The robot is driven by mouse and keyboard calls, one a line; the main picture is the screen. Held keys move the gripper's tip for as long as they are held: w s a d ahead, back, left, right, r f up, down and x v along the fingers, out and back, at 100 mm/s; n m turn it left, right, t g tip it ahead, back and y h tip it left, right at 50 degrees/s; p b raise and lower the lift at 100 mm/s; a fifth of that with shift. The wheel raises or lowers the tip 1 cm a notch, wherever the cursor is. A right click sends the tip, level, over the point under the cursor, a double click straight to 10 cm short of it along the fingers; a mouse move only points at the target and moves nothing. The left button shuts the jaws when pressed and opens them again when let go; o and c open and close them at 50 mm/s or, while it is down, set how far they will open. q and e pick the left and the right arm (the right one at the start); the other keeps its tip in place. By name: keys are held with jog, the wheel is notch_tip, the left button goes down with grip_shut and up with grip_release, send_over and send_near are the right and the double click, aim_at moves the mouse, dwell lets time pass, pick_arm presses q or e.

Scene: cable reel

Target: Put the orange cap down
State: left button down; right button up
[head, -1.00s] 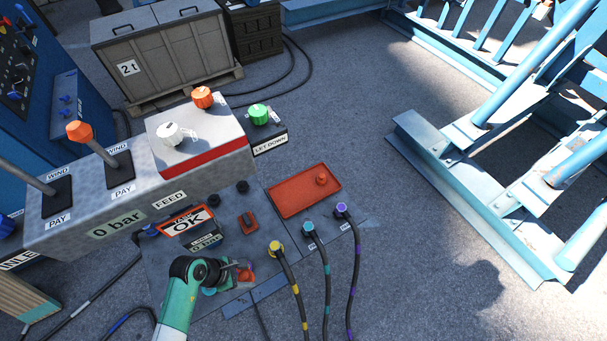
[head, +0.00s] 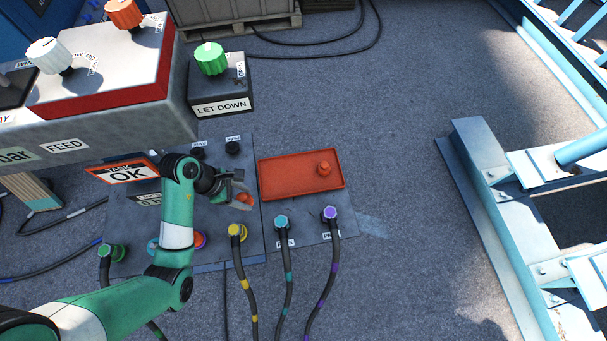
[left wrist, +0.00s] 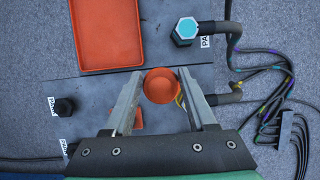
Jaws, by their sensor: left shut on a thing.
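The orange cap (head: 245,199) is in my left gripper (head: 240,194), above the dark panel and just left of the red tray. In the left wrist view the round orange cap (left wrist: 160,86) lies between the two fingertips (left wrist: 161,74). The tray (left wrist: 107,69) also shows at the upper left of the left wrist view. My right gripper is in neither view.
Yellow (head: 237,232), teal (head: 282,223) and purple (head: 330,213) hose connectors stand below the tray. A LET DOWN box with a green knob (head: 211,59) stands above. A grey console (head: 120,119) is at the left. The tray's left part is clear.

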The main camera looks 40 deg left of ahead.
pick_arm(q)
jog(key=shift+s+a+f+b, duration=0.2)
jog(key=shift+a+f+b, duration=0.1)
jog(key=shift+f, duration=0.25)
jog(key=shift+w, duration=0.15)
